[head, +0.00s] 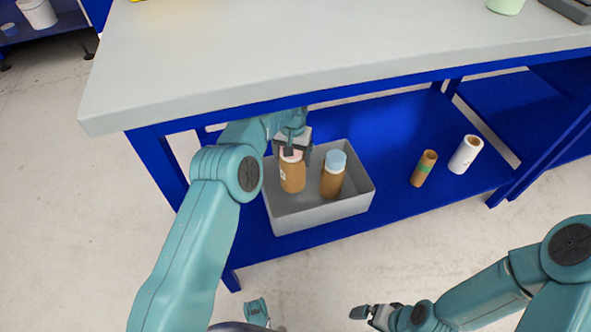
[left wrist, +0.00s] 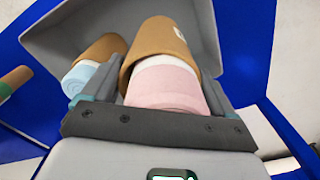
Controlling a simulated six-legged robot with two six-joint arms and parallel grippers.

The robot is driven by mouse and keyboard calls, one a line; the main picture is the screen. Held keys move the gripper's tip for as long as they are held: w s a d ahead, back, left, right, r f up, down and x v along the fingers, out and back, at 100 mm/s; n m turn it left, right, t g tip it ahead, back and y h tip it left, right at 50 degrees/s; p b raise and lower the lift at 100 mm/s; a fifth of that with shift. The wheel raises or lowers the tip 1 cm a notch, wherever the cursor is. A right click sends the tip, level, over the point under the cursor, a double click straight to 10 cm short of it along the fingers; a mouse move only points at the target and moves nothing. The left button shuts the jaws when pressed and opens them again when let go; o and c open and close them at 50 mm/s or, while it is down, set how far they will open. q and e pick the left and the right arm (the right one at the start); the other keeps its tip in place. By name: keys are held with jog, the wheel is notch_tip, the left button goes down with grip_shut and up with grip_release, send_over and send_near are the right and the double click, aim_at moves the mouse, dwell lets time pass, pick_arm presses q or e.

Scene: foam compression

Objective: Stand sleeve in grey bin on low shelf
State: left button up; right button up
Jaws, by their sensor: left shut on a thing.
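A brown sleeve (head: 293,179) with a pink foam roll (head: 291,155) in its top stands about upright inside the grey bin (head: 322,211), on its left side. My left gripper (head: 292,150) is shut on this sleeve near its top, from above. In the left wrist view the sleeve (left wrist: 163,42) and pink roll (left wrist: 165,85) are between the fingers. Whether its base touches the bin floor is hard to tell. The bin is on the low blue shelf (head: 385,130). My right gripper (head: 372,312) is at the bottom of the head view, away from the shelf, its jaws unclear.
A second brown sleeve (head: 332,183) with a blue roll (head: 336,160) stands in the bin, just right of the held one. A brown tube with a green band (head: 424,170) and a white tube (head: 466,155) are on the shelf rightward. The grey tabletop (head: 300,50) overhangs the shelf.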

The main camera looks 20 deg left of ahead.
pick_arm(q)
notch_tip(320, 180, down, 5)
jog(key=shift+r+b, duration=0.2)
jog(key=shift+b, duration=0.55)
jog(key=shift+s+r, duration=0.1)
jog(key=shift+r, duration=0.05)
jog(key=shift+f+b, duration=0.4)
jog(key=shift+f, duration=0.3)
jog(key=o, duration=1.3)
notch_tip(320, 180, up, 13)
jog(key=p, duration=0.5)
jog(key=shift+d+r, duration=0.1)
jog(key=shift+r, duration=0.05)
